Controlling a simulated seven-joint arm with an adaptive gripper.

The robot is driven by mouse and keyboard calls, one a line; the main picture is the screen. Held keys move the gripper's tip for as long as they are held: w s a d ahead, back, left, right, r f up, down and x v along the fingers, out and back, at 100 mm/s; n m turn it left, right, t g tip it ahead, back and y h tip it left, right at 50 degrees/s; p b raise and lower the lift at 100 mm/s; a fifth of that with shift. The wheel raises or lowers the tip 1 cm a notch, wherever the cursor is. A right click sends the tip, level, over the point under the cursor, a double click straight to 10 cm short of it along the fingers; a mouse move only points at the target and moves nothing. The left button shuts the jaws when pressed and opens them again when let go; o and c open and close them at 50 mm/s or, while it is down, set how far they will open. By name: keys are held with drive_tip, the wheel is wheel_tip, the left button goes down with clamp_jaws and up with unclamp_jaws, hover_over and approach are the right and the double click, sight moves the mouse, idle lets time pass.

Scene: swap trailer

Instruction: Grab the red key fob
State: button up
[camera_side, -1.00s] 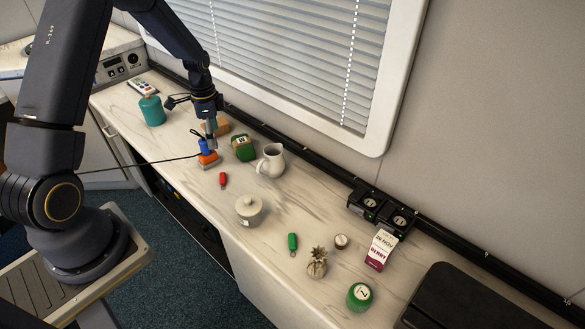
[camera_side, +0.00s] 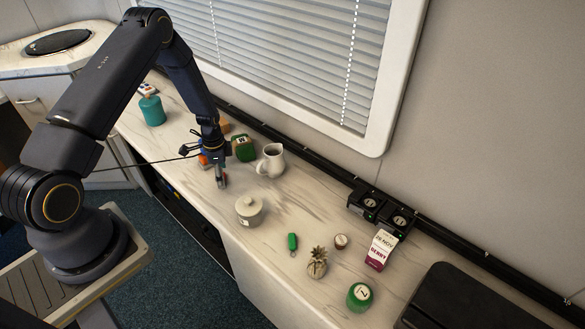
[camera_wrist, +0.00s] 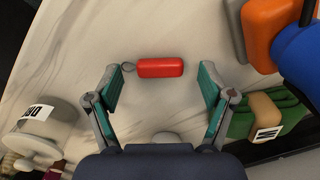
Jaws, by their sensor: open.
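The red key fob (camera_wrist: 160,67) lies flat on the marbled counter in the wrist view, with a small dark loop at its left end. My gripper (camera_wrist: 160,88) is open, one teal-padded finger on each side of the fob's line. The fob is slightly beyond the fingertips, and nothing is between the fingers. In the side view my gripper (camera_side: 221,184) points down low over the counter. It hides most or all of the fob there.
An orange-and-blue tool (camera_wrist: 275,35) and a green package (camera_wrist: 265,115) are close on the right in the wrist view. A white lidded jar (camera_side: 249,209), pitcher (camera_side: 271,161) and green fob (camera_side: 292,242) stand or lie nearby. The dark cable (camera_side: 135,166) crosses the left.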

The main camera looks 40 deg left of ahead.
drive_tip(key=shift+f, duration=0.2)
drive_tip(key=c, duration=0.9)
drive_tip(key=shift+r, duration=0.1)
drive_tip(key=shift+c, duration=0.2)
